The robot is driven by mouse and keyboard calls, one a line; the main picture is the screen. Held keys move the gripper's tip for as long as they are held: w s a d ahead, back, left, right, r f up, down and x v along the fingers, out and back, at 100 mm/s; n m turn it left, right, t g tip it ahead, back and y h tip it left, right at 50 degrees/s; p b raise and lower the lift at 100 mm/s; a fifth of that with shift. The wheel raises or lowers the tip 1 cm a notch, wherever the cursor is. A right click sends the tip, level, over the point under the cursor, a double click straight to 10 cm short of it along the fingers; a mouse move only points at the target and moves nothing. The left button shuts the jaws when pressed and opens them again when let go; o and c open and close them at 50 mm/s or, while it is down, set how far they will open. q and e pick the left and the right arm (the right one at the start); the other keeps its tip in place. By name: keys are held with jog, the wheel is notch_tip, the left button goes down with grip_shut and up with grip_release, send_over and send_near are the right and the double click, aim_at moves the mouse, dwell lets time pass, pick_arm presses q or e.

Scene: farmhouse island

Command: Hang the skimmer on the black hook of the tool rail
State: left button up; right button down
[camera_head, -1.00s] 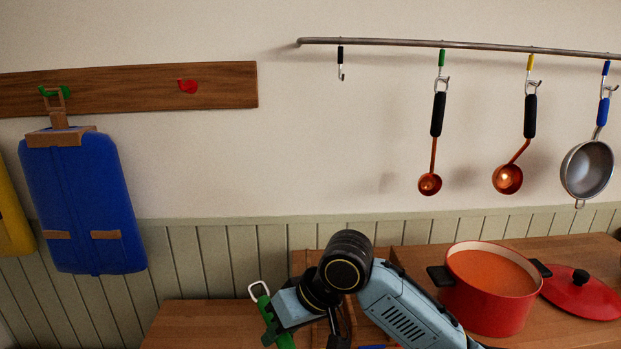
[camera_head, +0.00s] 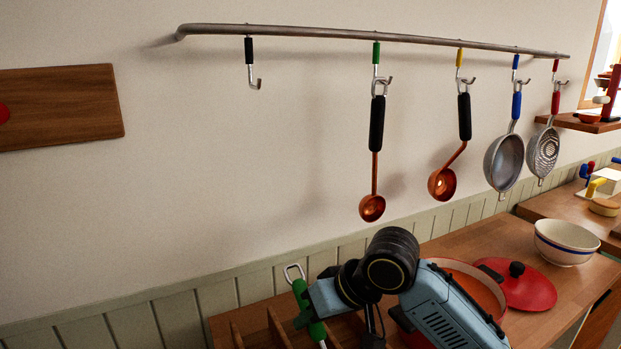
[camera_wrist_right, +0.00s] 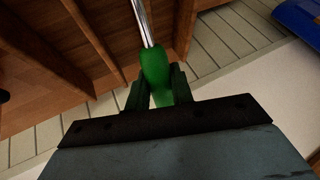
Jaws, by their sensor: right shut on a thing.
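The skimmer (camera_head: 302,294) has a green handle with a pale metal loop at its top; its lower end is hidden in the head view. My right gripper (camera_head: 312,312) is shut on the green handle, low in front of the wall. In the right wrist view the fingers (camera_wrist_right: 158,98) grip the green handle (camera_wrist_right: 155,70), and a thin metal shaft runs out from it. The black hook (camera_head: 252,66) of the tool rail (camera_head: 330,34) is empty, at the rail's left end, well above and left of the skimmer. My left gripper is not in view.
Two copper ladles (camera_head: 376,135) (camera_head: 464,115), a strainer (camera_head: 504,160) and another perforated utensil (camera_head: 543,152) hang along the rail. Below are a wooden divided box (camera_head: 245,330), a red pot (camera_head: 475,285), its lid (camera_head: 525,288) and a bowl (camera_head: 566,243). The wall under the black hook is clear.

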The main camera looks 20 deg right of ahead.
pick_arm(q)
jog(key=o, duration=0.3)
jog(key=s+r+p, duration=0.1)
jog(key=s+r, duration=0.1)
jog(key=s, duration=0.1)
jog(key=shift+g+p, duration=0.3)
jog(key=shift+p, duration=0.1)
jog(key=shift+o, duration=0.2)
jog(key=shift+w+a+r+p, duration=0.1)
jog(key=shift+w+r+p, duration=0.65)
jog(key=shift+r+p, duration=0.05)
pick_arm(e)
jog(key=a+r+n+t+y, duration=0.1)
jog(key=r+t, duration=0.4)
jog(key=r, duration=0.9)
jog(key=a+r+n+t+y, duration=0.1)
jog(key=r+t, duration=0.5)
jog(key=r, duration=0.9)
jog(key=shift+w+a+n+y, duration=0.2)
jog(key=shift+a+n+y, duration=0.1)
jog(key=shift+a+n, duration=0.55)
